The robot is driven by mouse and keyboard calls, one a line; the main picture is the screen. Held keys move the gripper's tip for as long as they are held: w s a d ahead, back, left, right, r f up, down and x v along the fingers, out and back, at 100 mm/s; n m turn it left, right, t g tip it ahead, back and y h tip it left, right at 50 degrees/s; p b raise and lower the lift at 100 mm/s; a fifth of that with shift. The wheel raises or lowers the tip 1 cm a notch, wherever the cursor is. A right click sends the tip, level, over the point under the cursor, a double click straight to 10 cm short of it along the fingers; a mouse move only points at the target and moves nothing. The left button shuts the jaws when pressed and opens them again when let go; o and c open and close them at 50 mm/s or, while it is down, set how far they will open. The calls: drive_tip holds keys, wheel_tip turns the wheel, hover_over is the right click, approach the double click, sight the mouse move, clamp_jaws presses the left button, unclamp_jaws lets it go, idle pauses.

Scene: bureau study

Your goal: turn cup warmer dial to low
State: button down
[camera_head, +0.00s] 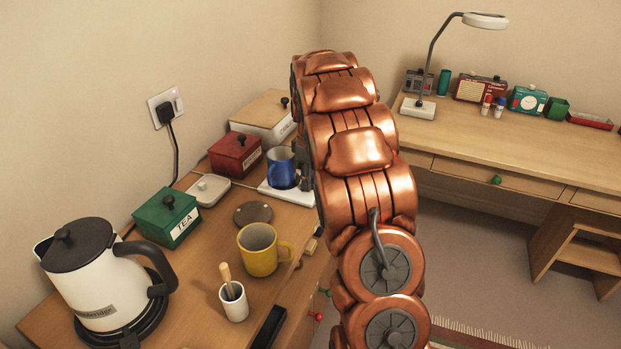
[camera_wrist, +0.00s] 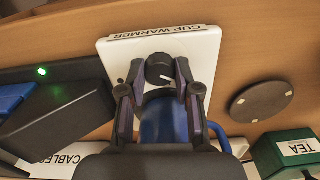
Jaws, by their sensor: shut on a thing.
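The cup warmer is a white plate lettered CUP WARMER (camera_wrist: 204,48) in the wrist view. It also shows beside the jug in the head view (camera_head: 297,196). Its black round dial (camera_wrist: 159,66) sits near the lettered edge and has a pale pointer mark; I cannot read any settings around it. My gripper (camera_wrist: 161,80) is shut on the dial, with one dark finger on each side. A blue jug (camera_head: 281,168) stands on the warmer; in the wrist view it shows as blurred blue (camera_wrist: 163,122) between the fingers. In the head view my arm hides the dial.
A red tin (camera_head: 235,153), a green TEA tin (camera_head: 166,218), a yellow mug (camera_head: 258,250) and a kettle (camera_head: 95,275) stand on the desk. A dark round disc (camera_wrist: 261,101) lies near the warmer. A black box with a green light (camera_wrist: 60,118) is on the other side.

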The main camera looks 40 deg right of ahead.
drive_tip(key=shift+m, duration=0.3)
drive_tip(key=m+b, duration=0.1)
drive_tip(key=m, duration=0.4)
drive_tip(key=shift+m, duration=0.3)
drive_tip(key=m, duration=0.5)
drive_tip(key=shift+m, duration=0.4)
drive_tip(key=shift+r, duration=0.1)
drive_tip(key=c, duration=0.8)
unclamp_jaws()
wheel_tip(320, 180, up, 12)
drive_tip(key=shift+f, duration=0.1)
